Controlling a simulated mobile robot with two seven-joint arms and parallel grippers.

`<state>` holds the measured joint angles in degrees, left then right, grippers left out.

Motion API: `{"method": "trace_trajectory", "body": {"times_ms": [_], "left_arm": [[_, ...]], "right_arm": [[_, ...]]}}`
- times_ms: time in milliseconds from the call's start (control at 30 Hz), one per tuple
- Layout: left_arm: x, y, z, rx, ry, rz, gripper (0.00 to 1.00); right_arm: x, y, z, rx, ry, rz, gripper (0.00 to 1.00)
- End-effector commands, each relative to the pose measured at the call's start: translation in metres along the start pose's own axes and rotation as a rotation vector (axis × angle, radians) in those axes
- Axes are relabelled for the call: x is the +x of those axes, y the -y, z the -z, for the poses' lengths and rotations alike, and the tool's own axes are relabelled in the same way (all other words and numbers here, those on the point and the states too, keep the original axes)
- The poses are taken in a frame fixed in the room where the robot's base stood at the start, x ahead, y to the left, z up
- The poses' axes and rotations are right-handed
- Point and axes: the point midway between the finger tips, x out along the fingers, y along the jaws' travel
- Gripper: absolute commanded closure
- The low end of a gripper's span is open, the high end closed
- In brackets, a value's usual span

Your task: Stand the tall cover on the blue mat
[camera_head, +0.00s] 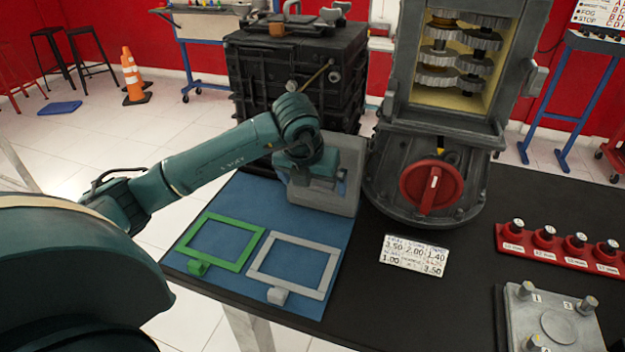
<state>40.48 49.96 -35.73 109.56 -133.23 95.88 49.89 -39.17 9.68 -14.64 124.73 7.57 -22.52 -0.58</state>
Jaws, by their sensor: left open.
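A tall grey cover (348,172) stands upright at the back right of the blue mat (215,203). My left gripper (312,178) is at the cover's left side, in front of part of it. It is open, with its fingers hard to make out against the similar grey. I cannot tell whether they touch the cover. A green frame (182,249) with a small block lies flat on the front left of the mat. A light grey frame (328,272) with a similar block lies to its right. My right gripper is not in view.
A large grey housing with gears (440,120) and a red knob (432,187) stands right of the cover. A black crate (298,85) is behind the mat. A white number card (415,256), a red rack (560,252) and a metal plate (550,320) lie at right.

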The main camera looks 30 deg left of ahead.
Motion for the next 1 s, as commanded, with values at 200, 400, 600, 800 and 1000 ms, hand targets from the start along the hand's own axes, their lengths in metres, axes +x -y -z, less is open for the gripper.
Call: {"method": "trace_trajectory", "body": {"times_ms": [200, 400, 600, 800, 1000], "left_arm": [[-0.003, 0.000, -0.001, 0.000, 0.000, 0.000, 0.00], [-0.030, 0.000, -0.003, 0.000, 0.006, 0.001, 0.00], [-0.076, 0.000, -0.003, 0.001, 0.005, 0.001, 0.00], [-0.109, 0.000, -0.002, 0.000, 0.003, 0.001, 0.00], [-0.122, 0.000, -0.001, -0.001, 0.000, -0.001, 0.00]], "right_arm": [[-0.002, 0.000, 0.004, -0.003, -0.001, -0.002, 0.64], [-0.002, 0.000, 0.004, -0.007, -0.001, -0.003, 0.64], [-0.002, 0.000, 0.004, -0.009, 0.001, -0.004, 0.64], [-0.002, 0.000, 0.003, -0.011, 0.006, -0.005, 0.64], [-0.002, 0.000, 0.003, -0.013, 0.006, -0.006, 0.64]]}}
